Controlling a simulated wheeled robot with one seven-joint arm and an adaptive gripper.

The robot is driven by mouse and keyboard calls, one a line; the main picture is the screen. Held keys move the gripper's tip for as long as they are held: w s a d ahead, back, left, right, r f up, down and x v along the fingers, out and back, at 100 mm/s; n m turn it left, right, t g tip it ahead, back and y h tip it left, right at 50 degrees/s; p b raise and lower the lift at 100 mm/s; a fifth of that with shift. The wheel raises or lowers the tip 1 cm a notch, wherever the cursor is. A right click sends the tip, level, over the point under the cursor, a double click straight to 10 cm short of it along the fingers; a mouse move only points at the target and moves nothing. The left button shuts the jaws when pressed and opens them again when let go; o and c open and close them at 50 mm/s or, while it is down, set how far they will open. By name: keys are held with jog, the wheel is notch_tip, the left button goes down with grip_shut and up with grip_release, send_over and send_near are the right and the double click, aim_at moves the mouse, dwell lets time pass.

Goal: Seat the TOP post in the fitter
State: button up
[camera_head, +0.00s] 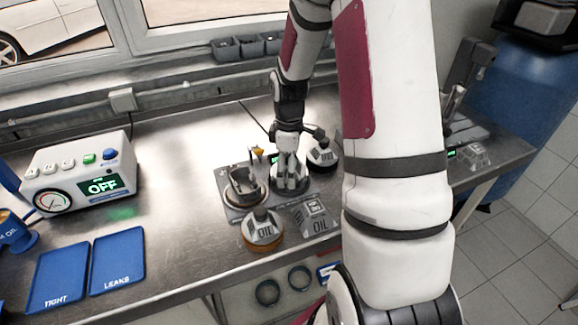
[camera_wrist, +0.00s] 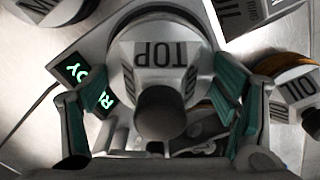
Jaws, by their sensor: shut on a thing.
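The TOP post (camera_wrist: 160,62) is a pale grey round piece with a dark knob and "TOP" lettering. It fills the middle of the wrist view. My gripper (camera_wrist: 155,100) has its teal-padded fingers shut on either side of it. In the head view my gripper (camera_head: 289,188) points down over the right part of a dark grey plate, and its fingers mostly hide the post there. A lit green display (camera_wrist: 88,82), apparently the fitter's, shows partly behind the left finger. I cannot tell whether the post touches a seat.
An OIL piece (camera_head: 262,232) stands in front of my gripper, and another similar piece (camera_head: 322,157) stands behind right. A grey OIL-marked pad (camera_head: 318,226) lies front right. A gauge box (camera_head: 78,172) reads OFF. Blue TIGHT (camera_head: 60,272) and LEAKS (camera_head: 118,258) trays lie left. The bench between is clear.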

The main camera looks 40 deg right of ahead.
dwell(0.4)
jog(key=o, duration=1.5)
jog(key=shift+c, duration=0.2)
jog(key=shift+r+p, duration=1.8)
jog(key=shift+r, duration=1.35)
jog(key=s+a+r+m+t, duration=0.1)
jog(key=s+a+r+m, duration=0.1)
jog(key=s+a+r, duration=0.4)
jog(key=s+a+r+m+t+h, duration=0.1)
jog(key=a+r+m, duration=0.15)
jog(key=r, duration=0.55)
jog(key=s+a+r+m+t, duration=0.1)
jog(key=s+a+r+t, duration=0.1)
jog(key=s+a+r, duration=0.4)
jog(key=s+a+r+m+t+y, duration=0.1)
jog(key=s+a+r+m, duration=0.2)
jog(key=s, duration=0.4)
jog(key=shift+s+a+r+t, duration=0.3)
jog(key=shift+r, duration=0.25)
